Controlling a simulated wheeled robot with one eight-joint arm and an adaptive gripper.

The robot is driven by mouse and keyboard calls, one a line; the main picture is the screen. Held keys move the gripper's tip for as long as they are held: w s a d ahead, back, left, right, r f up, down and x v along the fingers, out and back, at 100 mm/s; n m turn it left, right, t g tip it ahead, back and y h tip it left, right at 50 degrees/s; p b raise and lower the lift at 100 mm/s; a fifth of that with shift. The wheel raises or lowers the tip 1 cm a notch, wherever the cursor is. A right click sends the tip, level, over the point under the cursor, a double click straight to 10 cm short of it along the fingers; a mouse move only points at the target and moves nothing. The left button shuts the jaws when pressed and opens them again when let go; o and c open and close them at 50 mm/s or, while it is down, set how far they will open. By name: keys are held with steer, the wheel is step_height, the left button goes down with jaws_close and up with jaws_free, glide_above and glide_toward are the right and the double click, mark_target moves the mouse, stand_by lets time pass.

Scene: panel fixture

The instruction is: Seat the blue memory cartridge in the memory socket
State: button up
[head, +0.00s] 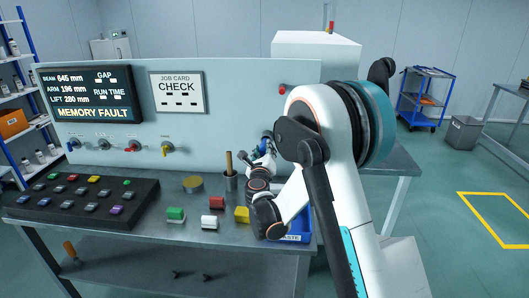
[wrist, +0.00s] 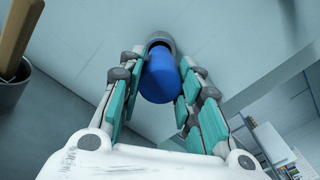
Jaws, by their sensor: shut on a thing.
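The blue memory cartridge (wrist: 161,82) is a rounded blue cylinder between the teal-padded fingers of my gripper (wrist: 164,72) in the wrist view. My gripper is shut on it. Its far end meets a grey round collar (wrist: 160,40) at the pale panel face, which looks like the memory socket. I cannot tell how deep the cartridge goes into it. In the head view, my gripper (head: 266,146) is close to the panel front, right of the coloured knobs. My own arm hides most of that area.
On the bench stand a cup with a wooden handle (head: 230,181), coloured blocks (head: 176,214) and a keypad (head: 81,200). A blue waste tray (head: 291,238) is beneath my arm.

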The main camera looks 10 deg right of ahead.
steer(key=shift+x, duration=2.55)
stand_by(0.5)
steer(key=o, duration=1.2)
steer(key=shift+o, duration=0.2)
